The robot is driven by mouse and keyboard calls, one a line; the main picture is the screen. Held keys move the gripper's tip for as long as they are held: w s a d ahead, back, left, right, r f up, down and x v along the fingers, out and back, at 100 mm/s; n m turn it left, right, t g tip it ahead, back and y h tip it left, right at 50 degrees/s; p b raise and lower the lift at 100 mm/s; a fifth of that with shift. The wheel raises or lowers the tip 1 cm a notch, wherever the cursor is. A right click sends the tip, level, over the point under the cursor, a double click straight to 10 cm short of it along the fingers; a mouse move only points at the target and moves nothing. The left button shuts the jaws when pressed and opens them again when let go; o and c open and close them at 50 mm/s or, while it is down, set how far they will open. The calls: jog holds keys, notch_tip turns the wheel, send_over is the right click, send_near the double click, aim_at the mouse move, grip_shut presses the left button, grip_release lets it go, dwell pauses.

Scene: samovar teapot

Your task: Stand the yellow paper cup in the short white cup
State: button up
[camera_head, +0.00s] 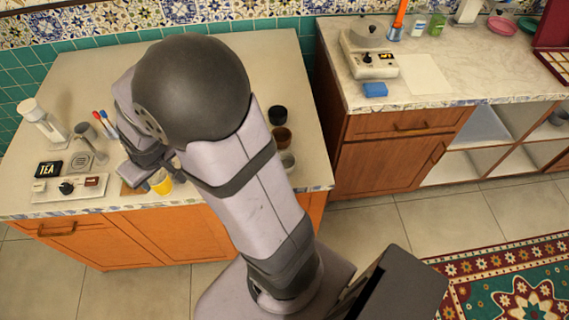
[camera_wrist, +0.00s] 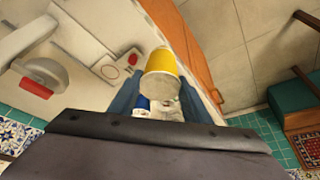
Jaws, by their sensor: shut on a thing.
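The yellow paper cup (camera_head: 161,184) shows partly below my gripper (camera_head: 158,178), near the front edge of the left counter. In the wrist view the yellow cup (camera_wrist: 162,61) sits between the two fingers of my gripper (camera_wrist: 166,92), which is shut on it. Its yellow part points away from the palm, and a pale grey part lies nearer the palm. My arm hides the middle of the counter.
The back of the counter is clear.

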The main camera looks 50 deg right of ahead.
jog(key=shift+s+d+f, duration=0.1)
jog(key=shift+s+f, duration=0.05)
jog(key=shift+f, duration=0.05)
jog(key=s+d+r+m+h+p, duration=0.1)
jog(key=s+d+m+p, duration=0.25)
jog(key=s+d, duration=0.45)
jog(key=s+d+r+m+g+h+p, duration=0.15)
jog(key=s+d+p, duration=0.3)
jog(key=d, duration=0.75)
jog(key=s+d+r+m+h+p, duration=0.1)
jog(key=s+d+m+p, duration=0.4)
jog(key=d, duration=0.4)
jog(key=n+b, duration=0.1)
jog(key=b, duration=0.3)
send_over(285, 167)
jog(key=shift+f, duration=3)
jog(key=shift+f+b, duration=0.3)
jog(key=shift+f, duration=1.85)
jog(key=shift+f, duration=0.1)
